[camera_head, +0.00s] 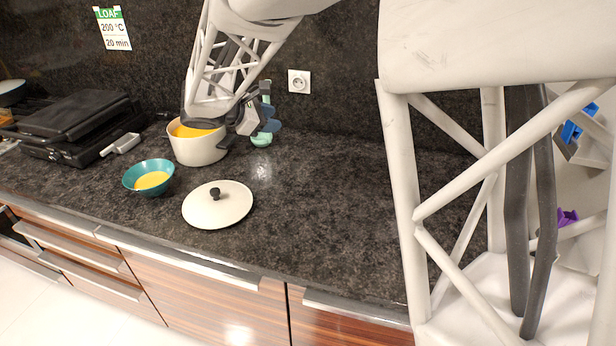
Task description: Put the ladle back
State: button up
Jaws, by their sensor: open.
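My gripper (250,120) is beside the right rim of a white pot (197,152), low over the counter. It is open, though its fingers are small and partly covered by my arm. Yellow contents (190,131) show in the pot, whose far side is hidden by my arm. A mint and dark blue utensil group (264,126) stands just behind and right of my gripper, partly hidden by it. I cannot tell whether the ladle is among these utensils or in the pot.
A teal bowl (148,177) with yellow contents stands left of a white lid (218,205) with a black knob. A black grill (75,127) is at the left. The dark counter (330,200) is clear to the right. A wall (345,90) closes the back.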

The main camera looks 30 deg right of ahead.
jog(key=s+a+m+y, duration=0.3)
jog(key=s+m+y, duration=0.1)
jog(key=s, duration=0.7)
jog(key=s+a+m+y, duration=0.3)
jog(key=s+m+y, duration=0.1)
jog(key=s, duration=0.8)
jog(key=s+a+f+m+y, duration=0.1)
jog(key=s+a+m+y, duration=0.2)
jog(key=s, duration=0.9)
jog(key=m+y, duration=0.1)
jog(key=m, duration=0.2)
jog(key=shift+m+t, duration=0.3)
jog(key=shift+t, duration=0.1)
